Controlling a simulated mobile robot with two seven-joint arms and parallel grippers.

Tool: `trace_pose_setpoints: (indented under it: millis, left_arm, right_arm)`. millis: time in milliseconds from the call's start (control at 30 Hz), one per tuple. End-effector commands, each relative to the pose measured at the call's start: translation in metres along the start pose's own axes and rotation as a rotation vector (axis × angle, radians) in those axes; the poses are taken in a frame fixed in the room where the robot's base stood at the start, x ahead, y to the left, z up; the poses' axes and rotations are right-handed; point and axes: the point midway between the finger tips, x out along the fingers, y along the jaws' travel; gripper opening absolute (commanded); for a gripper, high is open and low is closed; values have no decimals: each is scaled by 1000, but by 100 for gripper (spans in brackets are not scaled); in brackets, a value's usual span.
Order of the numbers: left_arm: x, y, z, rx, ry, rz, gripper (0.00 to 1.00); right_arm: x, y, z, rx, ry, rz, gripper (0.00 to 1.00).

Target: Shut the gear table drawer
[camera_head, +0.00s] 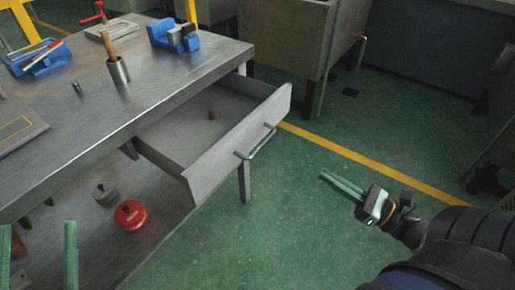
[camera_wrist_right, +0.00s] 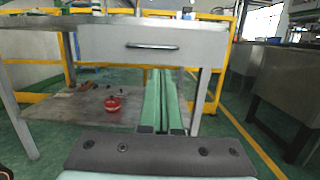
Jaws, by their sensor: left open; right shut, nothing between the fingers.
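The gear table (camera_head: 150,80) is a grey metal workbench at the left of the head view. Its drawer (camera_head: 225,145) is pulled out, with a bar handle (camera_head: 255,141) on its front.
A red round weight (camera_head: 130,215) and a grey one (camera_head: 104,194) sit on the lower shelf. Blue vises (camera_head: 173,35) and a metal cup (camera_head: 118,70) stand on the tabletop. A grey cabinet (camera_head: 290,40) stands behind. The green floor right of the drawer is clear.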

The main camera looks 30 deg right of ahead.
Motion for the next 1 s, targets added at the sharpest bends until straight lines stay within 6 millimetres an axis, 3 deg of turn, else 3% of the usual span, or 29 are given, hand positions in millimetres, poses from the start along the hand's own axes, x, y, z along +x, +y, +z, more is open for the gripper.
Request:
trace_pose_setpoints:
  millis: [167, 700, 1000]
  left_arm:
    - [0, 0, -1, 2, 4, 0, 82]
    - [0, 0, -37, 46, 159, 9, 82]
    - [-2, 0, -56, 62, 228, 11, 82]
  right_arm:
    - [5, -3, -1, -44, 7, -2, 0]
    - [111, -3, -1, -40, 3, 0, 0]
    - [136, -3, -2, -37, 7, -3, 0]
